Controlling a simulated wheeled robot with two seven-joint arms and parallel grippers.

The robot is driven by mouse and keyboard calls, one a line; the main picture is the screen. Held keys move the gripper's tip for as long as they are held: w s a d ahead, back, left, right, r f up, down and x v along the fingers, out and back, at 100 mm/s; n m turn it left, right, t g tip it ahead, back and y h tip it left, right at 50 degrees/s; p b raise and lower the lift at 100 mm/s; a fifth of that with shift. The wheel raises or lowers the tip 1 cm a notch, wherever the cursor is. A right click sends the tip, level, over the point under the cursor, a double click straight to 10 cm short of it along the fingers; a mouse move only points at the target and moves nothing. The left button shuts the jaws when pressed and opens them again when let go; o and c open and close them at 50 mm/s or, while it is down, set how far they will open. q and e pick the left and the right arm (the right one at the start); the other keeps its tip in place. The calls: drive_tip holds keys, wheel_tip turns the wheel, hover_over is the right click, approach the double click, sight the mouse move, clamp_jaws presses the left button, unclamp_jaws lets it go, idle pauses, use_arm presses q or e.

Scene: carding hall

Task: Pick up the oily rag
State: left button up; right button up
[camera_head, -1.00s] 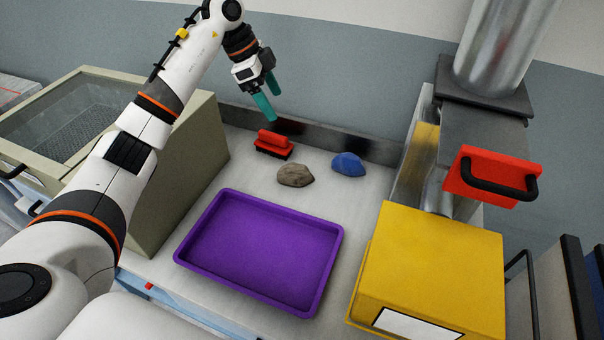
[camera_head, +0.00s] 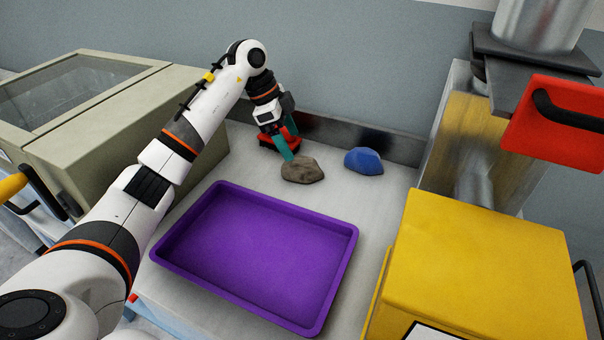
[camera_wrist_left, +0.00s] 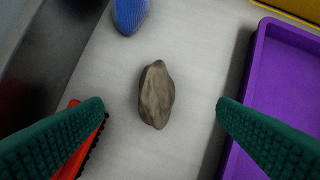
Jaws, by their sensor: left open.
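The oily rag, a crumpled grey-brown lump (camera_head: 303,170), lies on the pale worktop behind the purple tray. In the left wrist view the rag (camera_wrist_left: 156,95) sits centred between the two teal fingers, with clear gaps on both sides. My left gripper (camera_head: 289,150) is open and empty, just above and beside the rag in the head view, its fingers pointing down. The rag's far left edge is close to a fingertip in the head view; contact cannot be told. My right gripper is not in view.
A red brush (camera_head: 270,142) stands behind the gripper, partly hidden; in the wrist view it shows under the left finger (camera_wrist_left: 78,150). A blue lump (camera_head: 363,161) lies right of the rag. The purple tray (camera_head: 345,262) is in front. A yellow box (camera_head: 490,265) stands at right.

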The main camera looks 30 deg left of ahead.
sight(297, 157)
use_arm(q)
drive_tip(key=x, duration=0.4)
drive_tip(key=shift+f, duration=0.1)
drive_tip(key=x, duration=0.5)
drive_tip(key=shift+w+a+f+p, duration=0.2)
drive_tip(key=shift+a+p, duration=0.05)
drive_tip(key=shift+p, duration=0.05)
drive_tip(key=c, duration=1.1)
